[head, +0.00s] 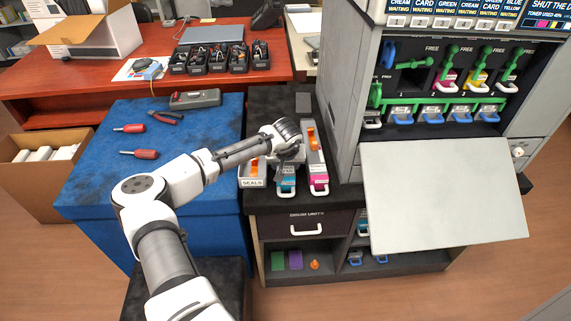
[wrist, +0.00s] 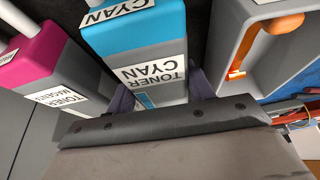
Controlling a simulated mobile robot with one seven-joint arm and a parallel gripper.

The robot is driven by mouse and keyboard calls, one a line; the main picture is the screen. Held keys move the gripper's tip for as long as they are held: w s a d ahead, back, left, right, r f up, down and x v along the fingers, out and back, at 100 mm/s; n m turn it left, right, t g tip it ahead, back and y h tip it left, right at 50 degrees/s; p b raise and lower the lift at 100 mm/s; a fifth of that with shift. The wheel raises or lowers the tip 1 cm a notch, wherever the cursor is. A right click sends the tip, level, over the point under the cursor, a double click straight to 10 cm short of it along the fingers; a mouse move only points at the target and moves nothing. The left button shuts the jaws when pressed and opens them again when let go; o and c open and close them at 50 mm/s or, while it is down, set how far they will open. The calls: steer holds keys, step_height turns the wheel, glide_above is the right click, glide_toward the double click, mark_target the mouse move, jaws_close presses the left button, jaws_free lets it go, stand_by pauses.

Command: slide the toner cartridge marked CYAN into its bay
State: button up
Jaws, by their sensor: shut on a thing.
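The cartridge marked CYAN (head: 286,187) stands on the dark counter, left of the printer, with its blue front toward the head camera. In the wrist view the CYAN cartridge (wrist: 140,35) sits between the two dark fingers. My gripper (head: 287,160) is shut on it from above; the wrist view shows my gripper (wrist: 163,93) with a finger on each side. The arm hides much of the cartridge in the head view. The printer's upper row has a dark open bay (head: 412,78) at left, with a green lever lying across its top.
A magenta cartridge (head: 318,186) stands close on the right and a SEALS tray (head: 252,182) close on the left. The printer's pale front flap (head: 440,195) hangs open below the bays. Magenta and yellow cartridges (head: 478,80) fill bays farther right.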

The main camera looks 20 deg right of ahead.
steer(key=shift+r, duration=0.15)
step_height(320, 180, up, 7)
steer(key=p, duration=0.5)
steer(key=shift+p, duration=0.4)
